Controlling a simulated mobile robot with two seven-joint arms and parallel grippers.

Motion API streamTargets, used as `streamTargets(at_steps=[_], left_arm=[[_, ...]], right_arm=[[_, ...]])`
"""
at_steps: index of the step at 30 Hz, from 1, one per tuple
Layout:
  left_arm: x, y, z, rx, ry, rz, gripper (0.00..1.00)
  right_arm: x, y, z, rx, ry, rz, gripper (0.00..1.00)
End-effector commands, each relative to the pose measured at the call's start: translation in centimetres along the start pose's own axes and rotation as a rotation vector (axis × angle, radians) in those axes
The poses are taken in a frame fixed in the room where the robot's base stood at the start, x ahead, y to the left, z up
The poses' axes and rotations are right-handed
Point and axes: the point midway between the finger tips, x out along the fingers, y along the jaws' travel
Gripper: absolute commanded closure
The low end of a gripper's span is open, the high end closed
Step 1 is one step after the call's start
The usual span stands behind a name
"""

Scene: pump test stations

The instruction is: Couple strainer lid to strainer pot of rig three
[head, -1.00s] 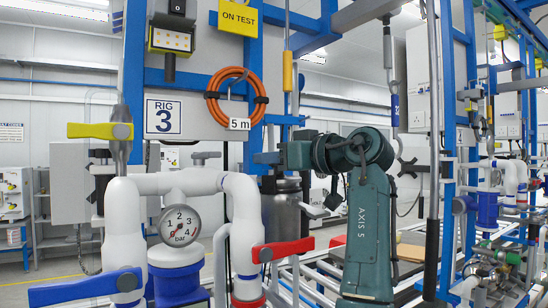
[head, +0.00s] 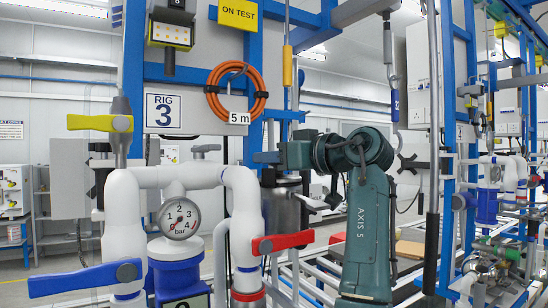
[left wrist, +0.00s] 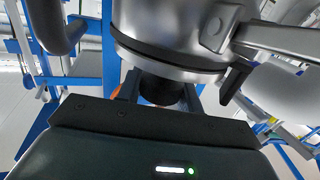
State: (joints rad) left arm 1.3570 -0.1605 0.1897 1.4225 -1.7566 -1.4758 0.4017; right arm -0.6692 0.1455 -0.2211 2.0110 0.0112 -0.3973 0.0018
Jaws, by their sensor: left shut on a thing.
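The strainer pot (head: 284,215) is a metal cylinder behind the white pipework of rig three, just right of its right-hand pipe. The strainer lid (head: 286,181) is at the pot's top, below my left gripper (head: 282,171). In the left wrist view, the gripper (left wrist: 160,86) is shut on the lid's black knob (left wrist: 160,90). The lid's bright metal rim (left wrist: 165,68) shows beyond the fingers, with a dark band between it and the pot wall (left wrist: 160,22). I cannot tell whether the lid is fully seated. My right gripper is not in view.
The rig's white pipes (head: 125,225) carry a gauge (head: 180,219), a yellow lever (head: 100,123), a blue lever (head: 85,280) and a red lever (head: 283,242), close to the pot's left. A metal bracket (left wrist: 275,40) and black lever (left wrist: 235,80) stick out beside the pot.

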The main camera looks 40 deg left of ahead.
Motion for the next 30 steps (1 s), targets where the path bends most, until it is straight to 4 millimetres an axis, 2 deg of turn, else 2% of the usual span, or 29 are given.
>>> streamTargets(at_steps=[11, 12, 21, 30], left_arm=[[-0.02, -0.02, -0.08, -0.001, 0.001, 0.0, 0.97], [-0.02, -0.02, -0.08, -0.001, 0.001, 0.0, 0.62], [-0.01, -0.01, -0.04, -0.001, 0.0, 0.0, 0.39], [0.0, 0.02, 0.03, 0.001, -0.001, 0.0, 0.39]], right_arm=[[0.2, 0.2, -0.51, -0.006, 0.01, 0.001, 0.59], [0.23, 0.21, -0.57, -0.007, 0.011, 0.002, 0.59], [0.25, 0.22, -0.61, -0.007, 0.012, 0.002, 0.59], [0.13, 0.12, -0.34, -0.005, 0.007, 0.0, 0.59]])
